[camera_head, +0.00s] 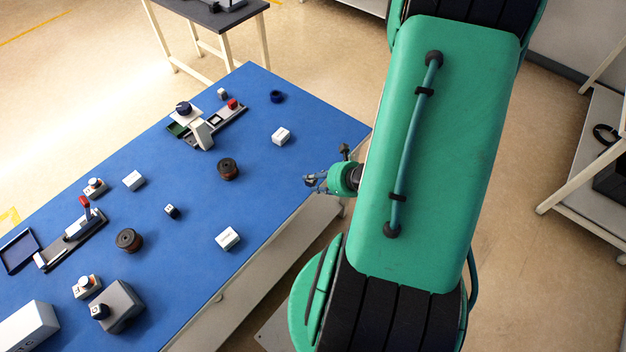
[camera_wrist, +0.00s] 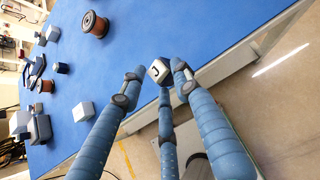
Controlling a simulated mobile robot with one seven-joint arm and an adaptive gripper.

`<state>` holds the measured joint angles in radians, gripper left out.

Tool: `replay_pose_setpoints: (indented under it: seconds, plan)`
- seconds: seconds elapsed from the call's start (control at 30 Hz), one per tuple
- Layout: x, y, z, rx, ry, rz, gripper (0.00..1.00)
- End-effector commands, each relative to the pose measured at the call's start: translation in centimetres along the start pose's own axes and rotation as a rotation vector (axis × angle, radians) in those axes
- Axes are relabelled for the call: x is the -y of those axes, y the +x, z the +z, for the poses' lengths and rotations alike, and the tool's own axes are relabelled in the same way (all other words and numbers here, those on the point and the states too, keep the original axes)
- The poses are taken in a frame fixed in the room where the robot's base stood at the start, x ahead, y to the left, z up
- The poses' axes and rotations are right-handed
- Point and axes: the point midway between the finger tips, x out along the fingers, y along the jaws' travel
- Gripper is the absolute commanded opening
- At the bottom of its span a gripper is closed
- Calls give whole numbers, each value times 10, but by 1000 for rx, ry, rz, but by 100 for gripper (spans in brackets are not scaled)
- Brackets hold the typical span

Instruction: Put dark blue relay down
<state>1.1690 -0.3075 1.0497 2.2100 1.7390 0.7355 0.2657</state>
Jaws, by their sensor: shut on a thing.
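My gripper (camera_head: 316,183) is at the right edge of the blue table, its fingers pointing left. In the wrist view my gripper (camera_wrist: 160,80) is closed around a small block, the relay (camera_wrist: 159,71), between its fingertips. The relay shows a pale face with a dark mark; its dark blue colour is hard to make out. It appears to be above the table near the edge, but the height is unclear. In the head view the fingers mostly hide it.
The blue table (camera_head: 262,205) is bare around my gripper. White blocks (camera_head: 228,239) (camera_head: 281,136), a brown spool (camera_head: 228,168) and a small dark block (camera_head: 172,211) stand to the left. Fixtures (camera_head: 203,130) stand farther off.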

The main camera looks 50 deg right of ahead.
Motion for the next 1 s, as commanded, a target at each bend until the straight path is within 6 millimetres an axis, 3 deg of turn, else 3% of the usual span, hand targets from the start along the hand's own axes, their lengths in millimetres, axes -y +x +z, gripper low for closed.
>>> replay_pose_setpoints:
  seconds: [0.67, 1.0]
  plan:
    - [-4, 3, 4, 0, -11, 13, 1]
    - [-34, 18, 28, -2, -75, 94, 1]
